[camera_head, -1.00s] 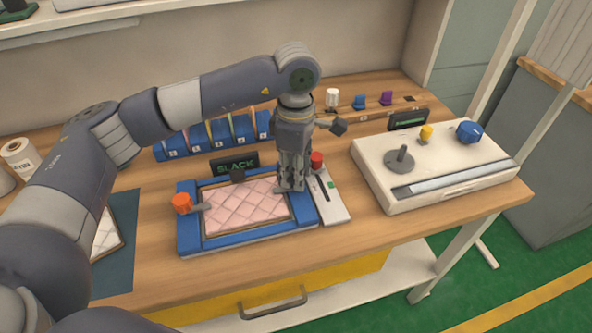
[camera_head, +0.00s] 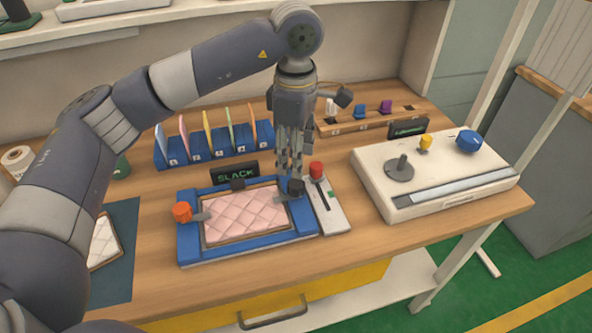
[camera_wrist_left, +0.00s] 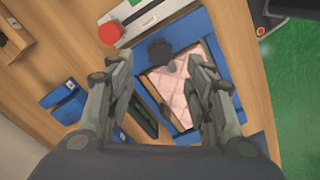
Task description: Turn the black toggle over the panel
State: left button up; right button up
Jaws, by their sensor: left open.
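The black toggle (camera_head: 296,187) stands at the back right corner of the blue frame (camera_head: 188,245). Its short grey arm points left, over the edge of the pink quilted panel (camera_head: 245,213). In the left wrist view the toggle (camera_wrist_left: 160,52) appears between the fingers, with the panel (camera_wrist_left: 180,88) behind it. My left gripper (camera_head: 289,172) points down just above the toggle, open and empty. Its fingertips (camera_wrist_left: 160,62) show on both sides of the toggle; contact cannot be told. An orange toggle (camera_head: 182,210) sits at the frame's left side. My right gripper is not in view.
A SLACK display (camera_head: 235,172) stands behind the frame. A grey device with a red knob (camera_head: 316,170) stands close to the right of the black toggle. A white console (camera_head: 385,205) is farther right. A blue divider rack (camera_head: 215,148) is behind.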

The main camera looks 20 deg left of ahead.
pick_arm(q)
jog(key=shift+r, duration=2.15)
jog(key=shift+r, duration=0.15)
